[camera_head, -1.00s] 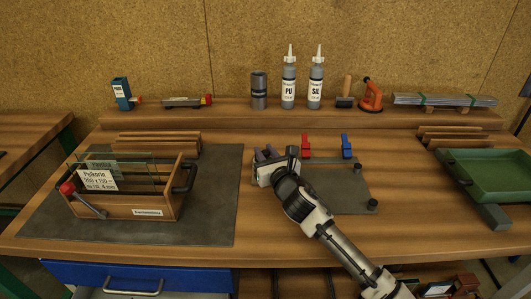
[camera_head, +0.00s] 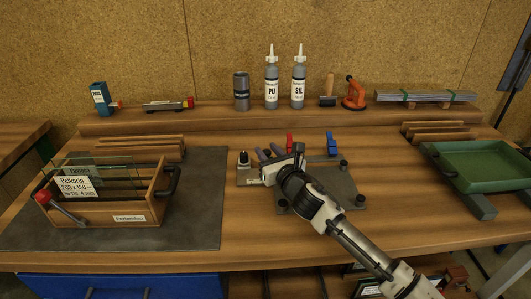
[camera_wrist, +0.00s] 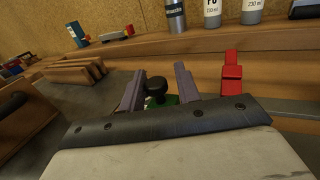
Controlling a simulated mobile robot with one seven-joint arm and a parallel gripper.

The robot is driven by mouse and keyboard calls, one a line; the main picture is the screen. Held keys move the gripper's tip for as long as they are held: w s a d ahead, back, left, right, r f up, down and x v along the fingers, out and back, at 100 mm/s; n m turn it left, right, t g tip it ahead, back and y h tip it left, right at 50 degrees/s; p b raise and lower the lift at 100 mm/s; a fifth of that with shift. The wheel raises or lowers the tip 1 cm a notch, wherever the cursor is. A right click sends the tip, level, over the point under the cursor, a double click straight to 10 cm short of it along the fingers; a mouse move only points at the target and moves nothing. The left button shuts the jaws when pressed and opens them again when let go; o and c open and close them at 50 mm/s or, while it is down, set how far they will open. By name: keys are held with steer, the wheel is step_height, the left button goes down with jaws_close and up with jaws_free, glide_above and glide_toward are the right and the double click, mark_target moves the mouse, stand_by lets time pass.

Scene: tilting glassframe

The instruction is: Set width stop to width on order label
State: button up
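The order label (camera_head: 77,187) is a white card on the wooden crate at the left; it reads roughly "Pelkorin 200 x 150", with smaller print below including "4 mm". The grey jig plate (camera_head: 345,190) lies mid-bench, with a red block (camera_head: 289,143) and a blue block (camera_head: 332,144) at its back edge. A black knob (camera_head: 244,158) stands at its left end. In the wrist view a black knob (camera_wrist: 156,88) over a green part shows between the fingertips. My gripper (camera_head: 271,153) is over the plate's left part, fingers apart. I cannot tell which part is the width stop.
The wooden crate (camera_head: 128,208) with glass panes stands on a dark mat. Bottles (camera_head: 271,85), a grey can (camera_head: 241,92) and a suction lifter (camera_head: 354,95) stand on the back shelf. A green tray (camera_head: 480,165) is at the right. Bare bench lies in front of the plate.

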steer(key=shift+o, duration=0.7)
steer(key=b+v, duration=0.4)
steer(key=v, duration=1)
